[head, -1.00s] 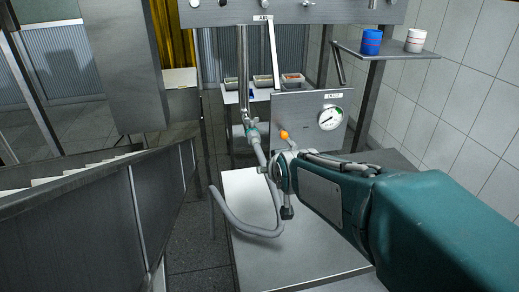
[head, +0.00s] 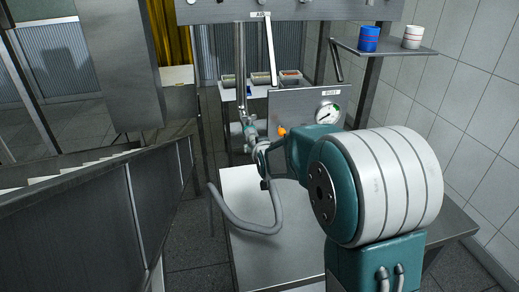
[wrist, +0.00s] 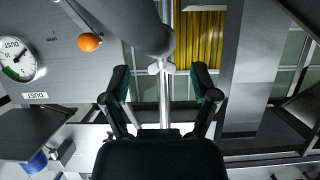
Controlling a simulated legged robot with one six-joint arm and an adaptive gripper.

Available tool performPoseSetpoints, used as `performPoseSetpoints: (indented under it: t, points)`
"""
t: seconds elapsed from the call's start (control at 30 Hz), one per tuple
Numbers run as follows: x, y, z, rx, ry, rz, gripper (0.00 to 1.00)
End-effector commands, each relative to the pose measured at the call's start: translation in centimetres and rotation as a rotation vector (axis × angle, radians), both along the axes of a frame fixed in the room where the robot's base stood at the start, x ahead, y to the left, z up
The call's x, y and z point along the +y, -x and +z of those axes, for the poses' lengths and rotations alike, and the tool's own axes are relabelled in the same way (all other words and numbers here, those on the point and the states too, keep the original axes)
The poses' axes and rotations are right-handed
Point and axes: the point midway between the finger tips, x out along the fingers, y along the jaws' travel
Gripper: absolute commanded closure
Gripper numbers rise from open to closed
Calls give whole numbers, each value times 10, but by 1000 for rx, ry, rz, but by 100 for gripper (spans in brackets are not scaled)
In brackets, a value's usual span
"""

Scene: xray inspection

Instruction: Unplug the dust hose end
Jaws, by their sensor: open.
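The grey dust hose (head: 245,226) lies in a curve over the steel table in the head view and rises toward the lower end of the vertical pipe (head: 240,70). In the wrist view the thick hose (wrist: 130,22) comes in from the top and ends near a pale winged coupling (wrist: 160,68) on the pipe (wrist: 165,105). Whether hose and pipe are joined there I cannot tell. My gripper (wrist: 160,80) is open and empty, its two fingers either side of the pipe line, close to the coupling. In the head view my gripper (head: 254,140) is small and partly hidden.
A panel with a gauge (head: 328,113) and an orange knob (head: 282,132) stands right of the pipe. Bins (head: 261,79) sit behind. A shelf (head: 385,49) holds a blue cup and a white cup. A steel barrier (head: 80,220) runs along the left.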

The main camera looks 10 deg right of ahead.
Motion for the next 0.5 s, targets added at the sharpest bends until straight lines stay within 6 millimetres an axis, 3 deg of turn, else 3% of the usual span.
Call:
performPoseSetpoints:
  t: [0.3, 0.5]
  points:
    - [0, -44, -19, 2, 0, 0, 23]
    - [0, -55, -23, 1, 0, 0, 23]
